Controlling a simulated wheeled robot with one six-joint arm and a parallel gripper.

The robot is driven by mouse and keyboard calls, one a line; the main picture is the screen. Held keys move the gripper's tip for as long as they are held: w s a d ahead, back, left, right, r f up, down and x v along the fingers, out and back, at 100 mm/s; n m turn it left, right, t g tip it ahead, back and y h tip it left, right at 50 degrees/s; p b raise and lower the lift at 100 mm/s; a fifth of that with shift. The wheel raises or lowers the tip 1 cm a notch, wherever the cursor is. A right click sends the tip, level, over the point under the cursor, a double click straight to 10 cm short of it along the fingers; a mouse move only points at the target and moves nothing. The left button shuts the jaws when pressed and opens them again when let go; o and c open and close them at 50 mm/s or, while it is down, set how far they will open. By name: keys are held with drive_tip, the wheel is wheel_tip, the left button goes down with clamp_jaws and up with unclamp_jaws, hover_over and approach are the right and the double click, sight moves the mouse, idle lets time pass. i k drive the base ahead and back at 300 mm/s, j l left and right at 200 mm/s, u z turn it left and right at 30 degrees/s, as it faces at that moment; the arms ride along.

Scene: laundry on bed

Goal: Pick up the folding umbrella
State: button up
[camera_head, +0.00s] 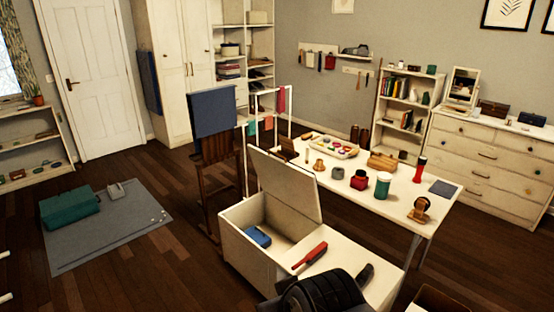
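A red, elongated object with a dark end (310,256) lies slanted on the white bench top, right of the open chest. It looks like a folding umbrella, but it is small and I cannot be sure. A short black object (365,274) lies to its right on the same top; I cannot tell what it is. A large, dark, ribbed shape (328,293) fills the bottom edge in front of them; I cannot tell whether it is a bag or part of me. I see no gripper fingers.
The white chest (236,225) has its lid up and a blue item (257,236) inside. Behind it, a white table (325,182) holds jars, a paint tray and a red cylinder (420,169). A grey mat (105,232) with a green case (70,208) lies left on open floor.

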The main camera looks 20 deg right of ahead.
sight(362, 278)
drive_tip(key=z, duration=1.3)
